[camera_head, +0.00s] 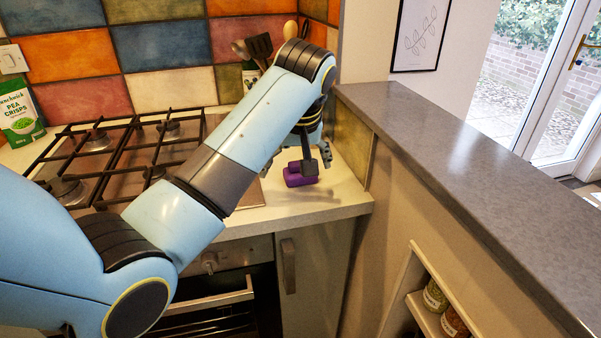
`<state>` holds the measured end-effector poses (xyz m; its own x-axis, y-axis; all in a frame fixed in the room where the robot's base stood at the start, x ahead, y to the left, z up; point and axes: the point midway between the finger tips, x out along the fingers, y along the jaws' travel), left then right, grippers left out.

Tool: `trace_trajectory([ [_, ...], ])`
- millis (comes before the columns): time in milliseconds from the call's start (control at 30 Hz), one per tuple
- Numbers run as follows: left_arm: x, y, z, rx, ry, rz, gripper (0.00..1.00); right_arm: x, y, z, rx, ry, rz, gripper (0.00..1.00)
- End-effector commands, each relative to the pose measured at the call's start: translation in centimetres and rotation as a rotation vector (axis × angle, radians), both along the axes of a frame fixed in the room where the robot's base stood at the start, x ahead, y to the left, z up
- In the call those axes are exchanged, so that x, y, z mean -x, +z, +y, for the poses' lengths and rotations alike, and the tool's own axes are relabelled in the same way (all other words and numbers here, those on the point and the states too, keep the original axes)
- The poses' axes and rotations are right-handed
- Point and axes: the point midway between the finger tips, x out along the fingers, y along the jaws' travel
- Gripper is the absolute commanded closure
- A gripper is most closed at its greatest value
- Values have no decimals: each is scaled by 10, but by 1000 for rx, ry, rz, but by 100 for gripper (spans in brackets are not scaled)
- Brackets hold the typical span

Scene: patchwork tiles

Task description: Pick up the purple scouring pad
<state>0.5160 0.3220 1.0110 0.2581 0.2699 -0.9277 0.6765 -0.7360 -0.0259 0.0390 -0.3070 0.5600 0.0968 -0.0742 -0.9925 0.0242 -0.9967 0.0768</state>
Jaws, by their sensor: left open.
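The purple scouring pad (294,178) lies on the pale worktop (335,198) to the right of the hob, near the corner by the tiled side wall. My left gripper (317,162) is open and points down at the pad. One finger shows in front of the pad's right part and the other stands to the right of it. I cannot tell whether a finger touches the pad. My left arm crosses the view and hides part of the hob and worktop. My right gripper is not in view.
A gas hob (120,150) with black grates is on the left. A green pea crisps bag (20,115) stands at the far left. A utensil pot (250,76) stands behind my arm. A raised grey ledge (460,170) bounds the right. Jars (435,297) sit on a low shelf.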

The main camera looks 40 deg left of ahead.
Motion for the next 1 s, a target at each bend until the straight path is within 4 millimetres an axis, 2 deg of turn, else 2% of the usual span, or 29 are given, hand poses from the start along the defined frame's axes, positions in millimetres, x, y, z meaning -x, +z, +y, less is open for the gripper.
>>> trace_trajectory([
  [33,-17,11,2,3,41,-10,1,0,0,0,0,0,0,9],
  [100,-30,21,3,8,86,-19,1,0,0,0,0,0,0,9],
  [233,-41,22,6,9,123,-21,1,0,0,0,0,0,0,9],
  [500,-52,-16,19,9,123,-24,1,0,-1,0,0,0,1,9],
  [667,-55,-27,22,10,123,-23,1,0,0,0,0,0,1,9],
  [900,-66,-61,33,10,122,-23,1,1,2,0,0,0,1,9],
  [1000,-68,-69,35,10,122,-25,1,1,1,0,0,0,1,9],
])
